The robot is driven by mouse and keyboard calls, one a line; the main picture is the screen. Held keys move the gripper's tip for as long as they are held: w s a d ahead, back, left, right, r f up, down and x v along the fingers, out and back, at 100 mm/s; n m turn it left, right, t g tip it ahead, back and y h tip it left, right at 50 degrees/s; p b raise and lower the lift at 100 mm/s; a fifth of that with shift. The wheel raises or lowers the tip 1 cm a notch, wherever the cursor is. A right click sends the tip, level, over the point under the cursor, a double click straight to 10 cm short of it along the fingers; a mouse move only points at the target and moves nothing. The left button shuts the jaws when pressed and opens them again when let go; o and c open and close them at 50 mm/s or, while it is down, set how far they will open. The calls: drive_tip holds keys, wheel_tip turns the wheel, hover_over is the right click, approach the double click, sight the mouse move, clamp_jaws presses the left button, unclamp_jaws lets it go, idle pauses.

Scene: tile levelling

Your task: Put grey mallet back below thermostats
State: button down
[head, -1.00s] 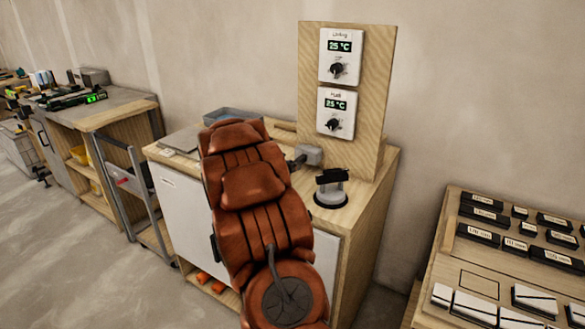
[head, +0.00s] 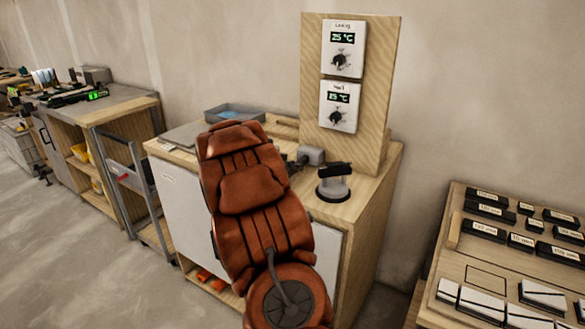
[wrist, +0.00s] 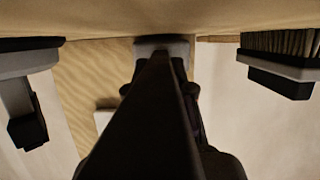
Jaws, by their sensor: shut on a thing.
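The grey mallet shows its block-like head (head: 312,156) on or just above the worktop, at the foot of the upright wooden board. It also shows in the wrist view (wrist: 163,42), close to the worktop surface. Two white thermostats, the upper one (head: 343,48) and the lower one (head: 339,106), hang on the board above it, both reading 25 °C. My gripper (wrist: 160,68) is dark and shut on the mallet, whose handle is mostly hidden. In the head view my arm covers most of the gripper. I cannot tell whether the mallet head touches the worktop.
A suction lifter (head: 333,184) stands right of the mallet; it shows at left in the wrist view (wrist: 22,95). A brush (wrist: 280,65) is on the other side. A grey-blue tray (head: 236,112) sits behind my arm. A bench with labelled black boxes (head: 488,211) stands at right.

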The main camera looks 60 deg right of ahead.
drive_tip(key=shift+f, duration=0.35)
drive_tip(key=c, duration=0.9)
unclamp_jaws()
drive_tip(key=shift+a, duration=0.1)
drive_tip(key=v, duration=1.2)
